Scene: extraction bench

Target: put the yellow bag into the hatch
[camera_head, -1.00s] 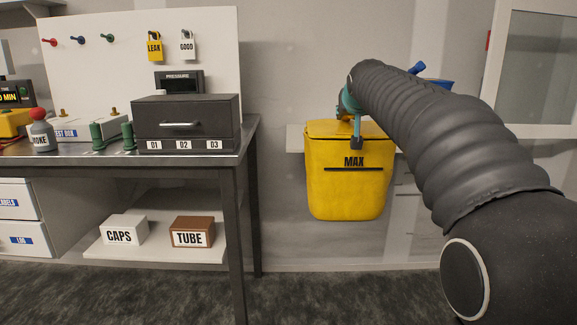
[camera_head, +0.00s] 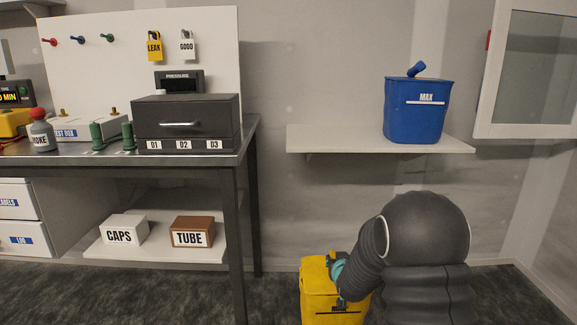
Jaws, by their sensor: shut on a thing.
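The yellow bag (camera_head: 318,293) is at the bottom middle, low in front of the floor, with a black line across its front and its lower part cut off by the picture's edge. My gripper (camera_head: 338,268) is at the bag's top and shut on it; the fingertips are mostly hidden behind my dark arm. The arm also covers the bag's right side. Whether the bag touches the floor cannot be told. No hatch can be made out for sure in this view.
A blue bag (camera_head: 415,115) marked MAX stands on a white wall shelf (camera_head: 320,138). A metal bench (camera_head: 230,165) with a dark drawer unit (camera_head: 185,122) is at left. A glass-fronted wall cabinet (camera_head: 538,75) is at upper right. Floor between bench and arm looks clear.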

